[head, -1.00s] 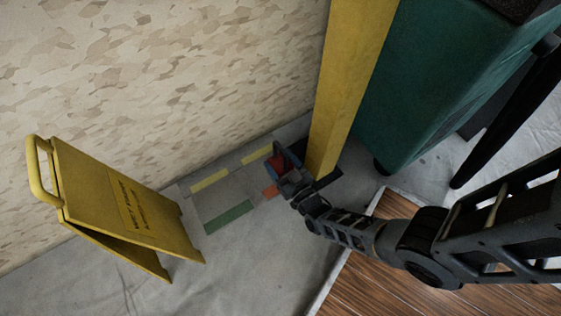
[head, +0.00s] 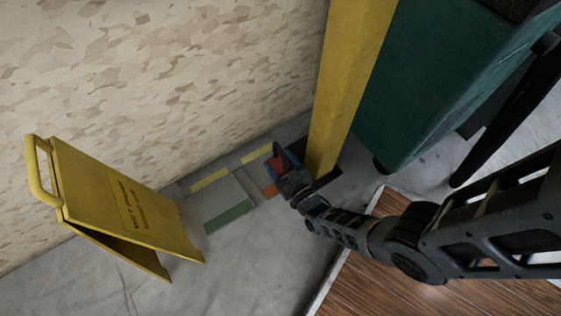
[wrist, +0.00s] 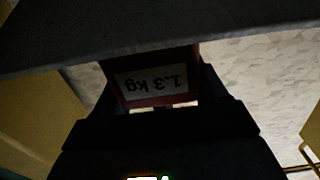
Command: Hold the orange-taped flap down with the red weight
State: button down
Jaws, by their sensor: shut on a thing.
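The red weight (head: 277,165) is in my gripper (head: 283,170), close over the sheeted floor between the yellow post and the taped patches. In the wrist view the weight (wrist: 150,88) sits between my gripper's fingers (wrist: 155,95), its pale label reading "1.3 kg" upside down. The orange tape (head: 269,191) shows beside the weight and just below it in the head view. My gripper hides part of the flap there. I cannot tell whether the weight touches the flap.
Green tape (head: 229,217) and yellow tapes (head: 210,180) (head: 257,154) mark nearby flaps. A yellow post (head: 348,85) stands close right of my gripper, with a green cabinet (head: 430,80) beyond. A yellow folding sign (head: 120,205) stands left. The wall runs behind.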

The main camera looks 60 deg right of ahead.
jog(key=shift+w+a+f, duration=0.1)
jog(key=shift+a+f, duration=0.05)
jog(key=shift+f, duration=0.1)
dwell(0.7)
